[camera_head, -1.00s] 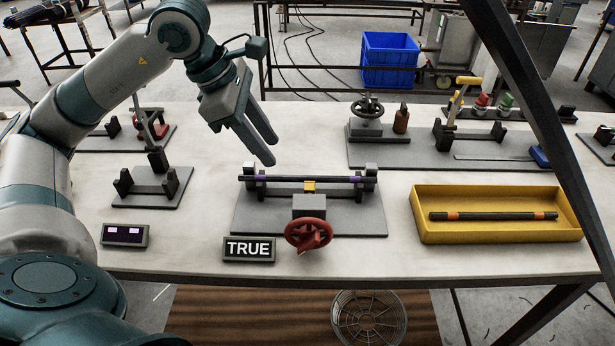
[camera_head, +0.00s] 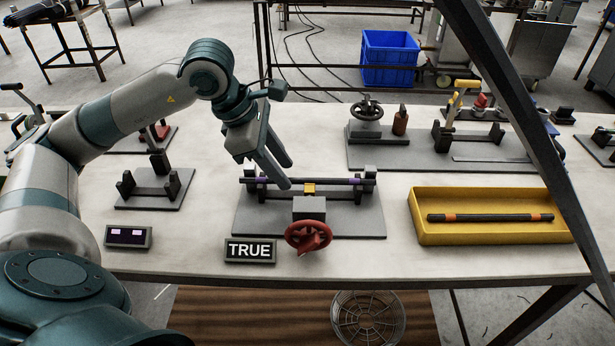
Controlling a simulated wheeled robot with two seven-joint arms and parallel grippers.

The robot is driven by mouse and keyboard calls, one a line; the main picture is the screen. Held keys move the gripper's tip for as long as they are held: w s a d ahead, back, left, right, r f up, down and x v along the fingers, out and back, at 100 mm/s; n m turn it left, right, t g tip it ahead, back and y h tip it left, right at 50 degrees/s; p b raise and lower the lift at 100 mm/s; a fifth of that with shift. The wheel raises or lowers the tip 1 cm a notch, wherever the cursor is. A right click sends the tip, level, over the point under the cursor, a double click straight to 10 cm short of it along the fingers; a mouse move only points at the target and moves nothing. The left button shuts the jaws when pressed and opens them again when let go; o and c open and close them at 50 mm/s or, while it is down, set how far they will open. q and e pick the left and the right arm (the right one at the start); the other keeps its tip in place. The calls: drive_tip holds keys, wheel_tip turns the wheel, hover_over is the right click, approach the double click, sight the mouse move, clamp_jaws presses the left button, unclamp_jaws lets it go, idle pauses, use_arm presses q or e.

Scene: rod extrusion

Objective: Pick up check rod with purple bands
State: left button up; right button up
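The check rod with purple bands (camera_head: 331,181) is dark and lies level across a grey fixture (camera_head: 361,222) in the middle of the table. A purple band shows near each end. My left gripper (camera_head: 286,176) is open, its two fingers pointing down and to the right. Its fingertips are just above and behind the left half of the rod. I see nothing between the fingers, and I cannot tell whether they touch the rod. My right gripper is not in view.
A red handwheel (camera_head: 308,238) sits at the fixture's front, beside a "TRUE" sign (camera_head: 250,250). A yellow tray (camera_head: 425,232) holds a dark rod with orange bands (camera_head: 490,217). Other fixtures stand left and behind.

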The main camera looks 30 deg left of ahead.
use_arm(q)
drive_tip(key=shift+x, duration=0.8)
drive_tip(key=shift+c, duration=0.4)
clamp_jaws()
drive_tip(key=shift+r, duration=0.15)
